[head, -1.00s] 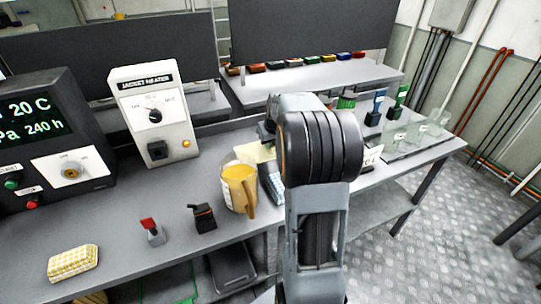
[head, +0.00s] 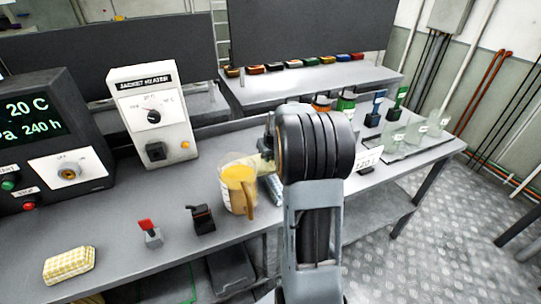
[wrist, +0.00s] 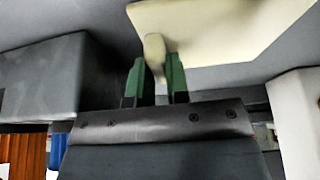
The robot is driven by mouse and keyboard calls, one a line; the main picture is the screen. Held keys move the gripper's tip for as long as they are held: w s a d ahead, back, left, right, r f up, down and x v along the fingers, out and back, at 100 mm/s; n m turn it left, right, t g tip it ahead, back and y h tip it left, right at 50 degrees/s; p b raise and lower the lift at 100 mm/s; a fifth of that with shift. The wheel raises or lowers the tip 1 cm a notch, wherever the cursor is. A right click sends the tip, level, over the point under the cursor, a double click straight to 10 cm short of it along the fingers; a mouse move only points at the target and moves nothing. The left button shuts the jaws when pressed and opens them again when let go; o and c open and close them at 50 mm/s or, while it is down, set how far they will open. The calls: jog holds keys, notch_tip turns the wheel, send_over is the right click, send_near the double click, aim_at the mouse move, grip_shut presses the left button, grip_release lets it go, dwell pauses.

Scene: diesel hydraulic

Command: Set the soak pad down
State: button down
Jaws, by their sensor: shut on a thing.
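In the wrist view my gripper (wrist: 155,68) has its two green fingers closed around a small rounded tab of a flat cream pad (wrist: 225,32), which I take as the soak pad. The pad spreads out beyond the fingertips. In the head view only a pale sliver of the pad (head: 260,164) shows, just behind the jug and left of my arm. My arm hides the rest and most of the gripper. I cannot tell whether the pad touches the bench.
A jug of yellow liquid (head: 238,180) stands close beside the pad.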

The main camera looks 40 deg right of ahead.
jog(key=c, duration=1.1)
grip_release()
